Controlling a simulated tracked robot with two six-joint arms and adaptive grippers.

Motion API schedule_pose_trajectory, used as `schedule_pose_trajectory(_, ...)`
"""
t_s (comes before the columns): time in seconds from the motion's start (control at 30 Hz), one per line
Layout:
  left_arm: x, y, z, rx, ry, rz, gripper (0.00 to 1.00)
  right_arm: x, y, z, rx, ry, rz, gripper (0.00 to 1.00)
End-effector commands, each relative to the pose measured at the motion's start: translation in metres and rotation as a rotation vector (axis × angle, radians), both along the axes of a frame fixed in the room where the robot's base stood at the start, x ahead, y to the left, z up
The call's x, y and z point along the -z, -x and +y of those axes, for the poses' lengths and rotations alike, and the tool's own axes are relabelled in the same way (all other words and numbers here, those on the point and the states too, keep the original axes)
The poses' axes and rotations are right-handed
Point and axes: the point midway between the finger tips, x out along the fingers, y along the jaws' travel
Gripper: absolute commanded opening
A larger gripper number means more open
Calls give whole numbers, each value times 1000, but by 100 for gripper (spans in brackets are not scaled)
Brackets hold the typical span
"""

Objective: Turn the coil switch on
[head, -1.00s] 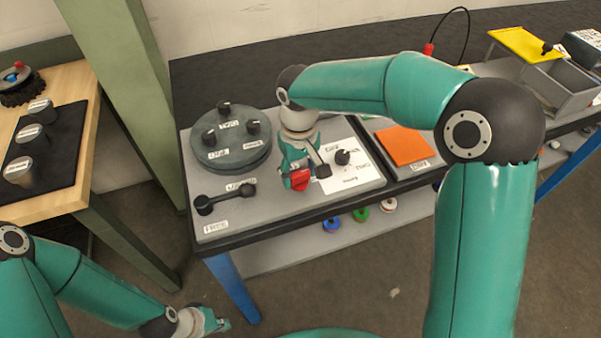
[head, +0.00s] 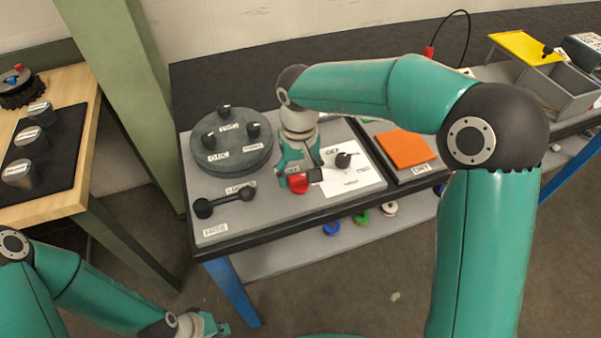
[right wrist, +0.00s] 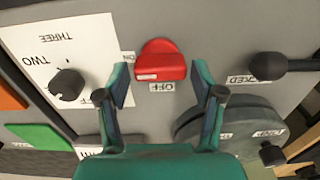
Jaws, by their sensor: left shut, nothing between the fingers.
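A red switch knob (head: 298,183) sits on the grey panel (head: 222,183) below my right gripper (head: 300,170). In the right wrist view the red knob (right wrist: 161,62) has a flat bar shape, with an OFF label (right wrist: 162,87) just below it and an ON label (right wrist: 128,56) to its left. My right gripper's fingers (right wrist: 160,88) are open, apart on either side and just short of the knob, with nothing between them. My left gripper (head: 216,326) is shut and empty, low at the bottom left of the head view, away from the panel.
A white dial card with a black knob (head: 343,160) lies right of the red switch. A round dark plate with black pegs (head: 231,157) and a black lever (head: 224,202) are on the left. An orange pad (head: 404,148) is further right. A green post (head: 135,100) stands at left.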

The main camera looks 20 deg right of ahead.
Motion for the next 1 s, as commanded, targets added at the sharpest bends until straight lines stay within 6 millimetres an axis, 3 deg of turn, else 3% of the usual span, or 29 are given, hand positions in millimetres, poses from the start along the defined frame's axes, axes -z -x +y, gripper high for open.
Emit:
schedule_pose_trajectory(0.47,0,0,0,0,0,0,0,-4,2,0,-3,1,7,79)
schedule_pose_trajectory(0.67,0,0,0,0,0,0,0,-33,1,1,-3,0,4,79)
schedule_pose_trajectory(1.0,0,0,0,0,0,0,0,-97,0,1,-2,0,3,79)
